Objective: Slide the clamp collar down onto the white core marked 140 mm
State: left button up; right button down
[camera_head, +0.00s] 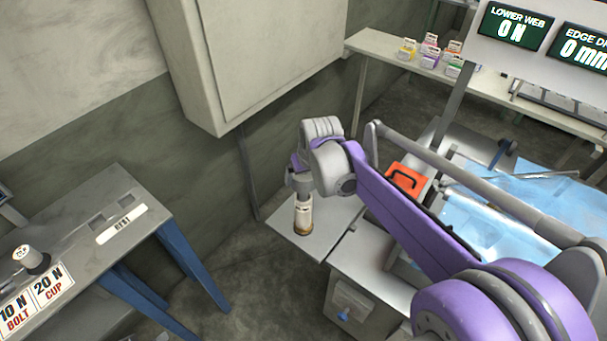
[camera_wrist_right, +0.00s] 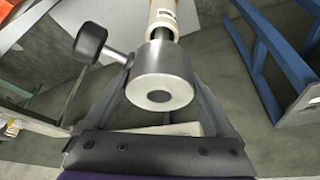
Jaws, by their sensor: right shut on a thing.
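The white core (camera_head: 303,212) stands upright on the grey side plate, with a brown band at its foot. Its label is too small to read. My right gripper (camera_head: 301,184) is directly above the core, pointing down. In the right wrist view its two fingers (camera_wrist_right: 160,85) are shut on the grey clamp collar (camera_wrist_right: 160,75), which has a black knob (camera_wrist_right: 90,40) on a short stem at its left. The core (camera_wrist_right: 164,18) shows just beyond the collar, in line with it. I cannot tell whether the collar is around the core's top. My left gripper is not in view.
A grey bench (camera_head: 85,235) with blue legs stands at the left, bearing a small white-topped cylinder (camera_head: 30,258). A wall cabinet (camera_head: 250,55) is behind.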

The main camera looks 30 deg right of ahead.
aim_at(308, 180)
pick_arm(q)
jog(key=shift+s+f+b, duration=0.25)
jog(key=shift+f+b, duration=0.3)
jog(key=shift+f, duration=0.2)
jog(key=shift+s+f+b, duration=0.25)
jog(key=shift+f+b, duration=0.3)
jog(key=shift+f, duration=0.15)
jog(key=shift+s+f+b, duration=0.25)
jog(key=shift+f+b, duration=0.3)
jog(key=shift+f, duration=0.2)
pick_arm(e)
jog(key=shift+f, duration=2.85)
grip_release()
jog(key=p+v, duration=0.1)
jog(key=v, duration=1)
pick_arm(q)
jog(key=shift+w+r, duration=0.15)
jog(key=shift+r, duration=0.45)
pick_arm(e)
jog(key=shift+w, duration=0.1)
